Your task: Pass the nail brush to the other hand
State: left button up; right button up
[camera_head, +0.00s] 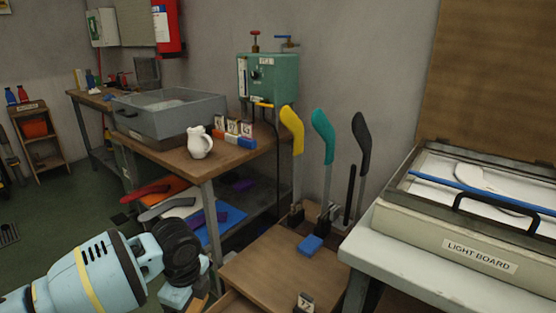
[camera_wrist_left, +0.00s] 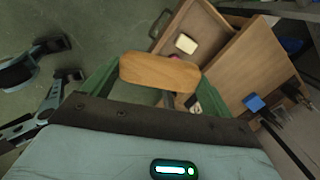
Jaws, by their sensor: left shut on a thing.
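The nail brush shows its plain, rounded wooden back in the left wrist view (camera_wrist_left: 160,72); its bristles are hidden. My left gripper (camera_wrist_left: 152,88) is shut on it, with green fingers on either side. The brush is held in the air.
A low wooden bench (camera_head: 265,262) has an open drawer holding a pale block (camera_wrist_left: 186,44). A blue block (camera_head: 311,244) lies on the bench near upright sock boards (camera_head: 322,140). The light board (camera_head: 470,245) is at right; a table with a white jug (camera_head: 200,145) stands behind.

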pick_arm(q)
jog(key=s+a+r+n+p, duration=0.1)
jog(key=s+r+n+p, duration=0.5)
jog(key=r, duration=0.6)
jog(key=s+a+r+n+p, duration=0.1)
jog(key=s+r+n+p, duration=0.6)
jog(key=r+p, duration=0.3)
jog(key=s+a+r+n+g+p, duration=0.1)
jog(key=s+r+n+p, duration=0.5)
jog(key=r, duration=1)
jog(key=shift+s+n+p, duration=0.3)
jog(key=shift+n+p, duration=0.8)
jog(key=shift+p, duration=0.1)
pick_arm(e)
jog(key=w+r+t, duration=0.1)
jog(key=w+r, duration=0.2)
jog(key=r, duration=0.9)
jog(key=w+a+r+t, duration=0.1)
jog(key=w+r, duration=0.3)
jog(key=r, duration=0.9)
jog(key=shift+t, duration=0.5)
pick_arm(q)
jog(key=shift+f, duration=0.1)
pick_arm(e)
jog(key=shift+a, duration=0.1)
